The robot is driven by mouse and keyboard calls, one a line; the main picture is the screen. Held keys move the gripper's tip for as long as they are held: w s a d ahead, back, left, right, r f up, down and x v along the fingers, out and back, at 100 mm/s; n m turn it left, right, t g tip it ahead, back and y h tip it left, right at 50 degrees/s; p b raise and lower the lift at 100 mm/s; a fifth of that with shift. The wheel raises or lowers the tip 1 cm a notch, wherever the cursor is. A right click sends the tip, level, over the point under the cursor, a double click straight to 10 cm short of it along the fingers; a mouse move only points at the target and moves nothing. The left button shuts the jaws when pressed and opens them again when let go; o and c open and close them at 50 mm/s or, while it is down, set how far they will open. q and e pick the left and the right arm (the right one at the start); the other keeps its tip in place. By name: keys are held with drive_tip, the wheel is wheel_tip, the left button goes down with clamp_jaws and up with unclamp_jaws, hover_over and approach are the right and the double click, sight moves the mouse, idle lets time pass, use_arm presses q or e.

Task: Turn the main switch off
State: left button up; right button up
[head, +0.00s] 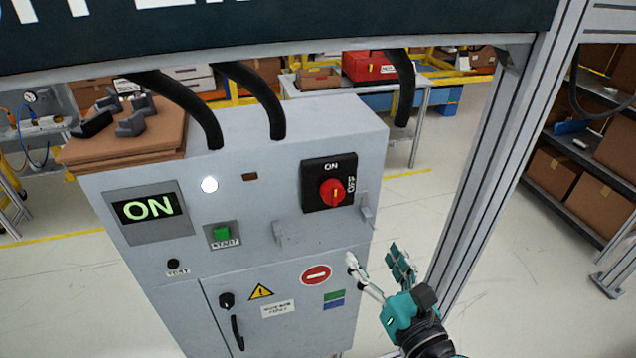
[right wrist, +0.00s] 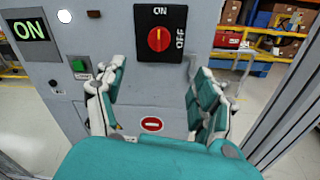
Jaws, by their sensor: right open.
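The main switch is a red rotary knob (head: 333,192) on a black plate at the upper right of the grey cabinet. Its yellow mark points up, toward ON. It also shows in the right wrist view as the red knob (right wrist: 158,39), ahead of the fingers. The display (head: 149,208) reads ON in green. My right gripper (head: 376,261) is open and empty, below and to the right of the switch, apart from it. In the right wrist view its fingers (right wrist: 157,95) stand wide apart below the knob. My left gripper is not in view.
A green start button (head: 221,233) and a lit white lamp (head: 209,185) are on the panel. Two small grey brackets flank the area below the switch. A metal post (head: 480,170) stands to the right of my right gripper. Black cables run into the cabinet top.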

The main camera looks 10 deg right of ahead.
drive_tip(key=b, duration=0.8)
approach(336, 195)
drive_tip(key=w, duration=0.2)
drive_tip(key=w+p, duration=0.1)
drive_tip(key=w, duration=0.2)
drive_tip(key=w+p, duration=0.1)
drive_tip(key=w, duration=0.1)
drive_tip(key=shift+w+a+r, duration=0.15)
drive_tip(key=shift+w+a, duration=0.2)
drive_tip(key=shift+a, duration=0.05)
drive_tip(key=shift+w, duration=0.75)
drive_tip(key=shift+a, duration=0.1)
drive_tip(key=c, duration=1.2)
